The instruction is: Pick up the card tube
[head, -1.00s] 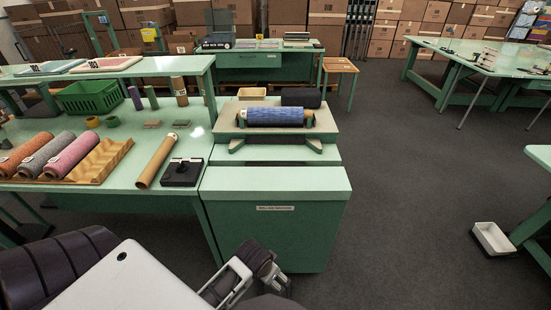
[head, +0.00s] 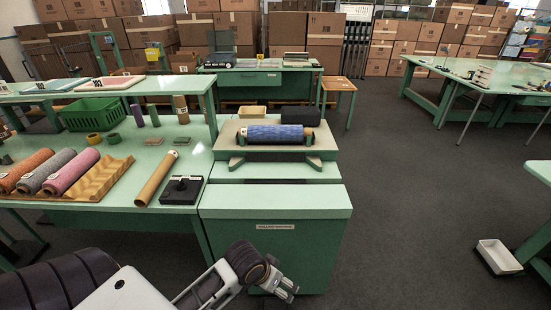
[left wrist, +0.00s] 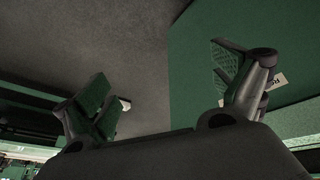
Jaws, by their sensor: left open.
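The card tube (head: 157,178), a plain tan cylinder, lies at a slant on the green table (head: 100,212), between the wavy wooden rack and a black block. My left gripper (head: 287,287) is low in front of the green rolling machine, to the right of the tube and well apart from it. In the left wrist view my left gripper (left wrist: 172,85) has its fingers spread with nothing between them. The grey floor and the machine's green front show beyond them. The tube is not seen in that view. My right gripper is not in view.
The wooden rack (head: 108,175) holds several yarn rolls. The black block (head: 182,189) stands right of the tube. A blue roll (head: 275,132) lies on the rolling machine (head: 275,202). A shelf (head: 140,86) overhangs the table's back. Open floor lies to the right.

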